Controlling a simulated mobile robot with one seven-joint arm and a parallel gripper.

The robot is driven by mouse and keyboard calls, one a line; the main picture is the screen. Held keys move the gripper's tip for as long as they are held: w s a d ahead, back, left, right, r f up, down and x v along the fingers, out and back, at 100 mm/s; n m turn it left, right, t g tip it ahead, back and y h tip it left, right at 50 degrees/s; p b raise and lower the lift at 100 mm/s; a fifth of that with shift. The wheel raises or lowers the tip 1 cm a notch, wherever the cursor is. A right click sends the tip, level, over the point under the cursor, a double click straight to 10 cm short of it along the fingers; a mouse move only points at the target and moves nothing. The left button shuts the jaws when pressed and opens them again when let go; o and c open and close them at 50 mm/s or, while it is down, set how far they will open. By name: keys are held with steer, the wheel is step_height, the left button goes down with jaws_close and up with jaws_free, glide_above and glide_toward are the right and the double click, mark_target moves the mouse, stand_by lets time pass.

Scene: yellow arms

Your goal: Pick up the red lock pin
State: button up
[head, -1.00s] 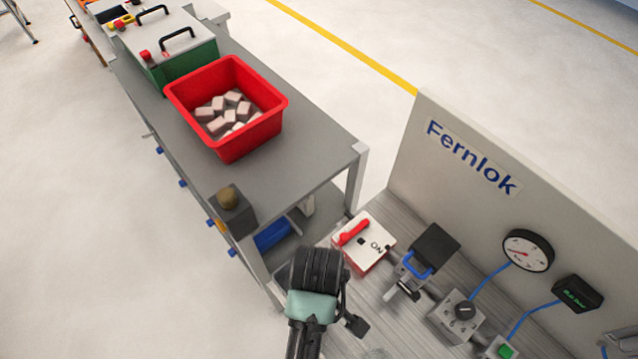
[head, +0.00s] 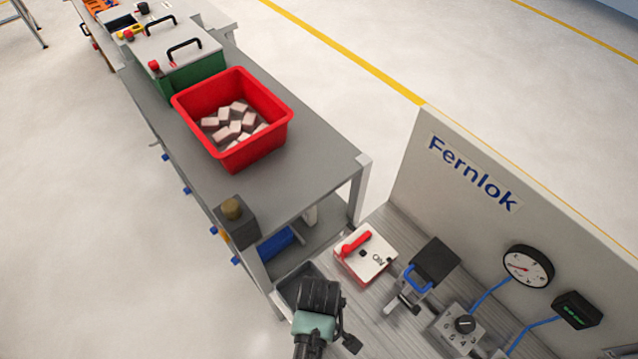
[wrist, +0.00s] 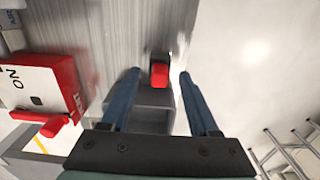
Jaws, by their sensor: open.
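A small red piece, which looks like the red lock pin (wrist: 160,75), sits in a dark holder on the grey bench top in the wrist view. My gripper (wrist: 159,72) is open, with one blue finger on each side of the red piece in the picture. I see no contact; the height of the fingers above it is hard to tell. In the head view my gripper (head: 320,296) is a dark shape over the bench's near left end. Its fingers and the pin are hidden there.
A white-and-red switch box (head: 366,255) with a red handle stands close by, left in the wrist view (wrist: 40,90). A blue-handled clamp (head: 424,270) is further right. A grey tray (head: 290,277) is beside my gripper. A table (head: 310,150) carries a red bin (head: 180,105).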

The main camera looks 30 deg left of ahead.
jaws_close()
steer(key=shift+r, duration=0.1)
stand_by(0.3)
step_height(320, 180, up, 10)
steer(key=b, duration=0.1)
stand_by(0.5)
